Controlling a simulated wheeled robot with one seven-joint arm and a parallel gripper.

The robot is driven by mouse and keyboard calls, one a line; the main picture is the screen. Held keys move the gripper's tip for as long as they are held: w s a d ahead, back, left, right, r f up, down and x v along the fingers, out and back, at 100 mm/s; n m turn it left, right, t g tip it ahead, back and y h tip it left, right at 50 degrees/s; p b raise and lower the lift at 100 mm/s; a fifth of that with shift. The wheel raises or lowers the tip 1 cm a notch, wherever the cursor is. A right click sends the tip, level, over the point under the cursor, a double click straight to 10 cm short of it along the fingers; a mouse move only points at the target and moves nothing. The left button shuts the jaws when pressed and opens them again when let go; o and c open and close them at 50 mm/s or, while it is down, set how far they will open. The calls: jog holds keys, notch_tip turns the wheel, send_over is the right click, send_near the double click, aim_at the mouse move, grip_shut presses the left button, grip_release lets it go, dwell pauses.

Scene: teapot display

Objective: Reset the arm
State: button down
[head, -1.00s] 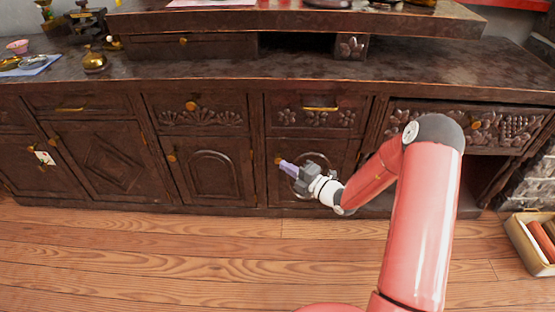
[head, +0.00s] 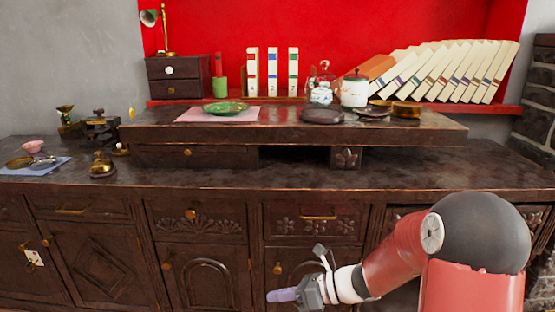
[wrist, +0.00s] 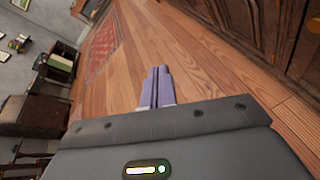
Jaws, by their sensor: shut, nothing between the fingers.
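My gripper (head: 284,295) is at the bottom of the head view, in front of the lower doors of the dark carved wooden cabinet (head: 97,264). Its pale purple fingers are together and empty. In the wrist view the fingers of my gripper (wrist: 157,88) lie side by side over the wooden floor (wrist: 190,60), with nothing between them. My red arm reaches in from the lower right of the head view, bent at the elbow.
The cabinet top holds a brass bell (head: 102,167) and a blue mat (head: 30,168) at left. A raised shelf (head: 300,134) carries a green plate (head: 226,107) and a white canister (head: 354,92). Leaning books (head: 450,72) stand behind. The wrist view shows open floor and a red rug (wrist: 104,46).

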jog(key=s+d+r+n+t+h, duration=0.1)
jog(key=s+d+r+n+h, duration=0.5)
jog(key=s+n, duration=0.3)
jog(key=s+d+r+n+t+h, duration=0.2)
jog(key=s+d+r+n+h, duration=0.4)
jog(key=s+n, duration=0.4)
jog(key=d+n+h, duration=0.1)
jog(key=d+n, duration=0.1)
jog(key=n, duration=0.4)
jog(key=shift+d+r+n+t+h, duration=0.3)
jog(key=shift+d+r, duration=0.05)
jog(key=shift+s, duration=0.1)
